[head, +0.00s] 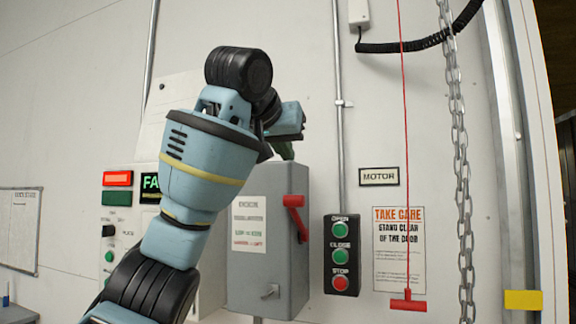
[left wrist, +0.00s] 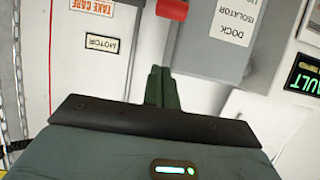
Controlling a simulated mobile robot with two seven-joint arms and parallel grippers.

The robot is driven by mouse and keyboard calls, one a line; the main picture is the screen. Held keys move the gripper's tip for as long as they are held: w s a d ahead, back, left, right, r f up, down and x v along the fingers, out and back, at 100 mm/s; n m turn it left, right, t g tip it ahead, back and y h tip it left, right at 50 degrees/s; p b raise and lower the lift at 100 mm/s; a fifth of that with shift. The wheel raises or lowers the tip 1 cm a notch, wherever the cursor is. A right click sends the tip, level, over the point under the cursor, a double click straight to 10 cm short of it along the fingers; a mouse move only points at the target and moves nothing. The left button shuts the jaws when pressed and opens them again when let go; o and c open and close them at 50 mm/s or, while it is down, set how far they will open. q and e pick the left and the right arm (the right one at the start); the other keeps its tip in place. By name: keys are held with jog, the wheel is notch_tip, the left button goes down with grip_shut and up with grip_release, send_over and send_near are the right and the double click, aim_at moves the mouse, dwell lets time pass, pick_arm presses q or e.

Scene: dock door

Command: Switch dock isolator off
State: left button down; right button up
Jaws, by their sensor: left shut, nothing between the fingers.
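My right gripper is not in view.
A push-button station (head: 341,256) is right of the box. A red pull cord (head: 403,150) and a hanging chain (head: 460,160) are farther right. A lit fault panel (head: 150,184) is partly behind my left arm. Conduit (head: 340,130) runs up the wall.

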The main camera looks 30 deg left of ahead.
pick_arm(q)
jog(key=shift+w+a+f, duration=0.2)
jog(key=shift+w+f, duration=0.7)
jog(key=shift+f, duration=0.2)
jog(key=shift+w+a+f, duration=0.25)
jog(key=shift+w+f, duration=0.6)
jog(key=shift+f, duration=0.25)
jog(key=shift+w+a+f, duration=0.2)
jog(key=shift+w+f, duration=0.7)
jog(key=shift+f, duration=0.2)
jog(key=shift+f, duration=0.1)
